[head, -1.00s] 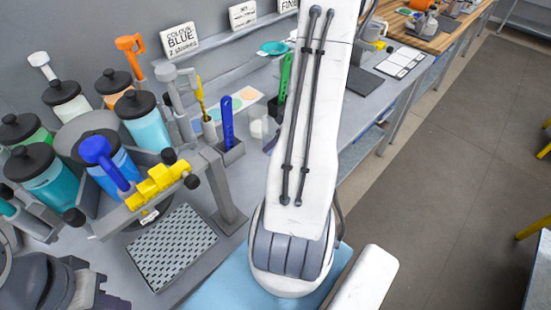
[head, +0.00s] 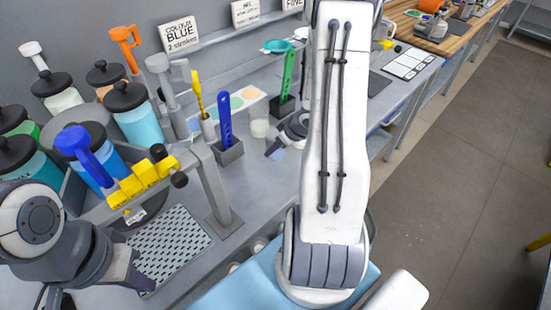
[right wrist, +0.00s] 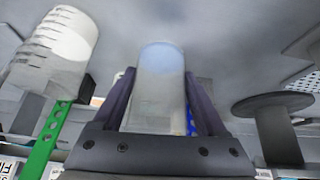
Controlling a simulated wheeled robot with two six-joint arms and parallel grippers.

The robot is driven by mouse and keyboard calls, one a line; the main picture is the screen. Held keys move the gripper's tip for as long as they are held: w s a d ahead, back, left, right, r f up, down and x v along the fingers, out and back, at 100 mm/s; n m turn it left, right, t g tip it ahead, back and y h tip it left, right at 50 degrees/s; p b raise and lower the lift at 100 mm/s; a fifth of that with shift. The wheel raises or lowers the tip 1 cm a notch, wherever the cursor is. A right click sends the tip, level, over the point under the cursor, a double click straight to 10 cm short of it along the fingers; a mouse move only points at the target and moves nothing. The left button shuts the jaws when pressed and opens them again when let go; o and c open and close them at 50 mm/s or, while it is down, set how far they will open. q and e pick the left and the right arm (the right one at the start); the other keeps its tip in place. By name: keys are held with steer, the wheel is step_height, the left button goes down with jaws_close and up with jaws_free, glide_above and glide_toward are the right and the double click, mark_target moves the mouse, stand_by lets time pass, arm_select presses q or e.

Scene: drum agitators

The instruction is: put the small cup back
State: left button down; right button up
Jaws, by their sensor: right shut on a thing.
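A small clear cup (right wrist: 160,88) with a pale blue end sits between the two dark fingers of my right gripper (right wrist: 162,100) in the right wrist view. The gripper is shut on it. In the head view this gripper (head: 278,146) shows only partly beside my right forearm, above the bench by the blue stick's holder; the cup's bluish end (head: 279,155) shows faintly. Another clear cup (head: 259,122) stands just behind it; a clear cup with marks (right wrist: 62,45) shows at left in the wrist view. My left gripper (head: 134,274) is low at left by the perforated plate; its finger gap is unclear.
A blue stick (head: 225,118) stands in a grey holder (head: 228,152), a green stick (head: 288,75) behind. Lidded jars (head: 135,112) and a yellow-clamped frame (head: 145,178) fill the left. The perforated plate (head: 170,245) lies in front. Bare bench (head: 255,185) lies right of the frame.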

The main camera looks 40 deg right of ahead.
mark_target(275, 155)
steer(key=shift+w+a+f, duration=0.25)
steer(key=shift+w, duration=0.1)
steer(key=shift+f, duration=0.2)
steer(key=shift+f+b, duration=0.75)
steer(key=shift+f, duration=1.05)
